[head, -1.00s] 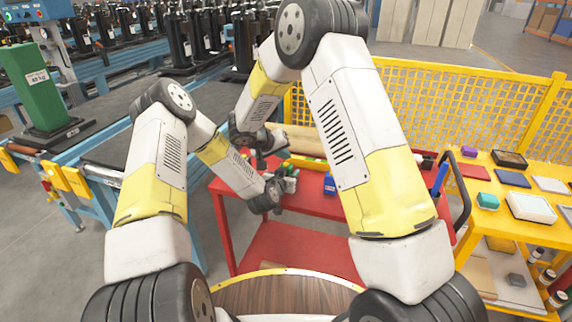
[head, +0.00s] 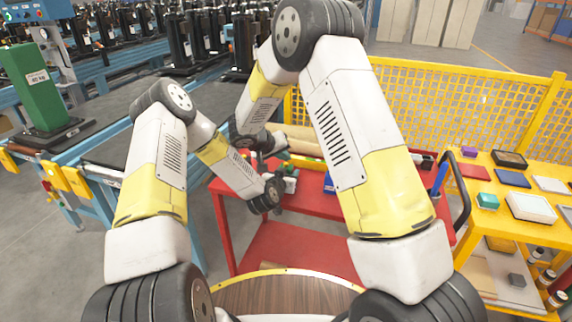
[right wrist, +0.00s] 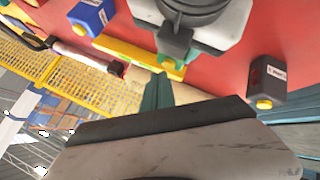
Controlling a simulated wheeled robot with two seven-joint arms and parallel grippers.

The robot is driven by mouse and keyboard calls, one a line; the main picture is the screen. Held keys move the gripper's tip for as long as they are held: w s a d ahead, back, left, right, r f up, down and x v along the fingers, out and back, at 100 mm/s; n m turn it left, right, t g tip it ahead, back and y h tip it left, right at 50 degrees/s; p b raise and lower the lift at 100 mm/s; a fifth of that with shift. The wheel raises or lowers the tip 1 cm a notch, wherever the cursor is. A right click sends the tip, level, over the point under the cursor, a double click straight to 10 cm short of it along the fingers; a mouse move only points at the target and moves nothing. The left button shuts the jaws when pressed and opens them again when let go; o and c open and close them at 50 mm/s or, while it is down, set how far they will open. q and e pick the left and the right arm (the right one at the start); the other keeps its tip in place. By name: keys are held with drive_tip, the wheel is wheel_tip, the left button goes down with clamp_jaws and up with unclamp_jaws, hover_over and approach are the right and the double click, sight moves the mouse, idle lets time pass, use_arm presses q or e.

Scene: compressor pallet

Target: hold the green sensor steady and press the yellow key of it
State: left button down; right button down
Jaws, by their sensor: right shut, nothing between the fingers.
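My right gripper (head: 262,160) is over the far left end of the red cart. Its fingers (right wrist: 158,90) are together and empty in the right wrist view. That part is in front of my left gripper, whose pale palm shows at the top. Green (head: 289,168) shows beside my left gripper (head: 280,186) in the head view, apparently the green sensor. Its body is mostly hidden, and the left fingers' hold on it is unclear.
The red cart (head: 300,248) also carries a blue sensor (right wrist: 93,14), a dark grey sensor (right wrist: 268,76) with a yellow key, and a yellow bar (right wrist: 140,54). A yellow mesh fence (head: 480,105) stands behind. A yellow table (head: 490,226) is at the right.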

use_arm(q)
drive_tip(key=shift+d, duration=0.1)
use_arm(e)
drive_tip(key=shift+s+a+f, duration=0.15)
drive_tip(key=shift+f, duration=0.35)
drive_tip(key=shift+s+a+f, duration=0.15)
drive_tip(key=shift+f, duration=0.3)
use_arm(q)
drive_tip(key=shift+w+d+r, duration=0.1)
drive_tip(key=shift+r, duration=0.15)
use_arm(e)
drive_tip(key=shift+a, duration=0.1)
idle(1.8)
drive_tip(key=shift+r, duration=0.1)
drive_tip(key=shift+s+a+r, duration=0.1)
drive_tip(key=shift+s+r, duration=0.1)
drive_tip(key=shift+r, duration=0.55)
use_arm(q)
drive_tip(key=shift+f, duration=0.2)
use_arm(e)
drive_tip(key=shift+w+d+r, duration=0.15)
drive_tip(key=shift+r, duration=1.25)
drive_tip(key=shift+w+d+r, duration=0.1)
drive_tip(key=shift+r, duration=1.25)
use_arm(q)
drive_tip(key=shift+a, duration=0.2)
